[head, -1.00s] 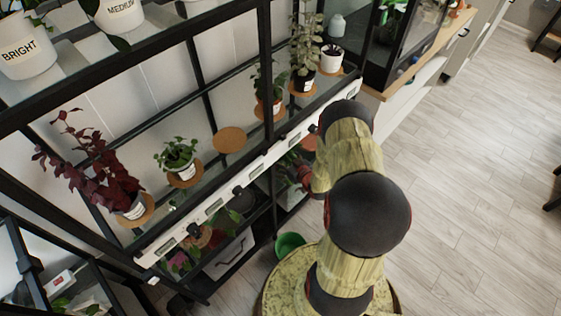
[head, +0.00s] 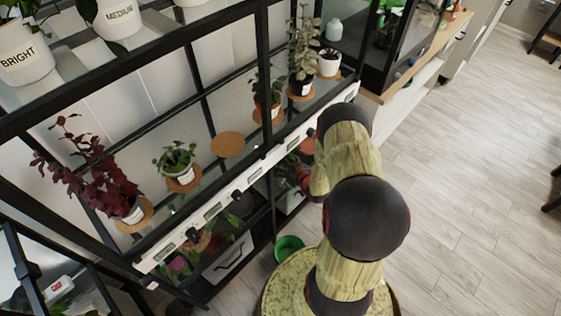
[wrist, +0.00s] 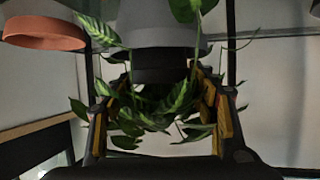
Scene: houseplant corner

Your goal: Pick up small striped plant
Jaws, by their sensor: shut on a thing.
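The small striped plant (wrist: 155,116) has green leaves with pale stripes and shows in the wrist view, between my gripper's fingers. My gripper (wrist: 163,98) has yellow-padded fingers on both sides of the plant, shut on it. Leaves hide most of the contact. A grey pot-like shape (wrist: 165,32) with a dark lower band stands right above the leaves in that view; I cannot tell whether it belongs to the plant. In the head view my arm reaches in at the lower shelf, and the gripper and the striped plant cannot be made out.
A terracotta rim (wrist: 45,35) is close at upper left in the wrist view. The black shelf frame holds a red-leaved plant (head: 95,180), a small green plant (head: 178,160) and an empty cork coaster (head: 228,145). A green bucket (head: 289,248) stands on the floor.

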